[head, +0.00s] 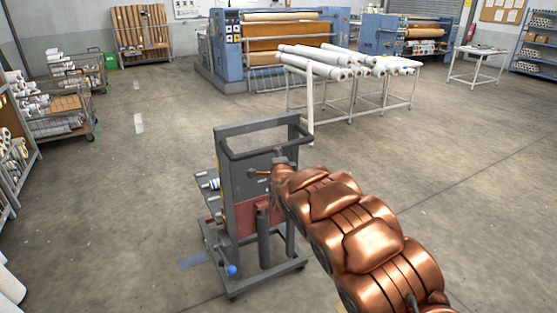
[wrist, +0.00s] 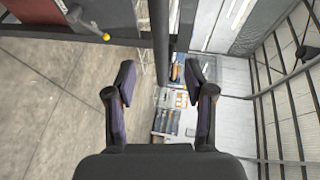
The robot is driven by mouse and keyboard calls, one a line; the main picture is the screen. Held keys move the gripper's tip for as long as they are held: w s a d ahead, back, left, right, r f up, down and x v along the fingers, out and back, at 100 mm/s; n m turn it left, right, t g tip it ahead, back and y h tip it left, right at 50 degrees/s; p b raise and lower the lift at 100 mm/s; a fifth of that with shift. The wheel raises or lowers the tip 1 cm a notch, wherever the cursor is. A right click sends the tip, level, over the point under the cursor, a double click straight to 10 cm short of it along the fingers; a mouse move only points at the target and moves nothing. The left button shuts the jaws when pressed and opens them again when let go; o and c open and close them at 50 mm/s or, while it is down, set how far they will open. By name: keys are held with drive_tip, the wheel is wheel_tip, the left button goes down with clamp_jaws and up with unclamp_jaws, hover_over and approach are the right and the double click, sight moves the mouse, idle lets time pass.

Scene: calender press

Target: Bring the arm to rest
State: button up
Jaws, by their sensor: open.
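My copper-coloured arm (head: 345,225) reaches from the lower right of the head view toward a grey wheeled cart (head: 243,150). The arm's far end is beside the cart's upright panel, just below its top handle bar. In the wrist view my gripper (wrist: 161,70) has its two dark fingers spread apart with nothing held between them. I cannot tell whether the fingers touch the cart. In the head view the fingers cannot be made out clearly.
A white table frame (head: 350,100) with several white rolls stands behind the cart. Blue presses (head: 228,50) line the back. Loaded trolleys (head: 60,125) and shelving stand at the left. Open floor surrounds the cart.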

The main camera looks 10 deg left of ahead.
drive_tip(key=shift+d, duration=0.1)
idle(0.3)
drive_tip(key=s+d+r+n+g+h, duration=0.25)
drive_tip(key=s+d+n+g, duration=0.5)
drive_tip(key=s+d, duration=1.4)
drive_tip(key=s+d+n+g, duration=0.2)
drive_tip(key=s+g, duration=0.1)
drive_tip(key=s, duration=1.1)
drive_tip(key=s+d+f+n+g, duration=0.1)
drive_tip(key=s+d+n+g, duration=0.2)
drive_tip(key=s, duration=1.2)
drive_tip(key=s+d+f+n+g, duration=0.1)
drive_tip(key=s+g, duration=0.3)
drive_tip(key=s, duration=1)
drive_tip(key=shift+s+d+n+h, duration=0.15)
drive_tip(key=shift+d+n+h, duration=0.3)
drive_tip(key=shift+d+n, duration=0.3)
drive_tip(key=shift+d+f, duration=0.1)
